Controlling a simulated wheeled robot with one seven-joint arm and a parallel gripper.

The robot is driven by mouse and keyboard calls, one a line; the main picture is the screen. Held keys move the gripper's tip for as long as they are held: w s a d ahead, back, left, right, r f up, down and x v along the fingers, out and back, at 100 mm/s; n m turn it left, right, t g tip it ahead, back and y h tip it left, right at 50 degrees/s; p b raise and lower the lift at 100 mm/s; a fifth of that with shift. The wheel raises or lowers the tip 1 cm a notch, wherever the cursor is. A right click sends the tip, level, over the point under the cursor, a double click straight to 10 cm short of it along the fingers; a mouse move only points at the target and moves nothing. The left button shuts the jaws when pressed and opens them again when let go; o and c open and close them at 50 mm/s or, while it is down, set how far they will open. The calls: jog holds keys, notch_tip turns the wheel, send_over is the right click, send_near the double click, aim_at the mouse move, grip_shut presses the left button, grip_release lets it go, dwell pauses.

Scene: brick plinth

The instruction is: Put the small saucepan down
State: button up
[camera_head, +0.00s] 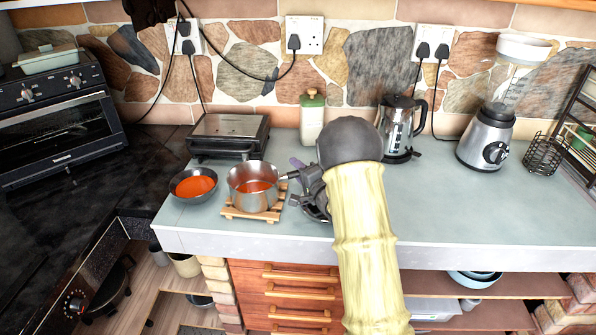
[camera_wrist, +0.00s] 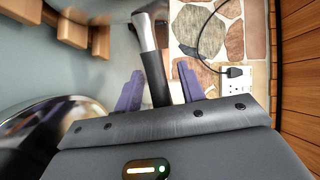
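The small steel saucepan (camera_head: 254,196) holds orange-red food and sits upright on the slatted wooden trivet (camera_head: 250,216) on the counter. Its handle points right, towards my gripper (camera_head: 297,174). In the wrist view the steel and black handle (camera_wrist: 152,62) runs between the two purple fingers of my gripper (camera_wrist: 160,88). There seems to be a narrow gap on each side of the handle, so the fingers look open around it. My arm hides part of the gripper in the head view. Trivet slats (camera_wrist: 72,33) show at the wrist view's upper left.
A dark bowl (camera_head: 178,192) of the same orange-red food stands just left of the pan. A grill (camera_head: 230,132) is behind it. The counter's right front (camera_head: 450,205) is clear.

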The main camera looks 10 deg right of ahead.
jog(key=shift+r, duration=0.2)
jog(key=shift+s+d+f, duration=0.1)
jog(key=shift+s+d, duration=0.05)
jog(key=shift+s, duration=0.15)
jog(key=b+v, duration=0.1)
jog(key=v, duration=1)
jog(key=shift+s, duration=0.2)
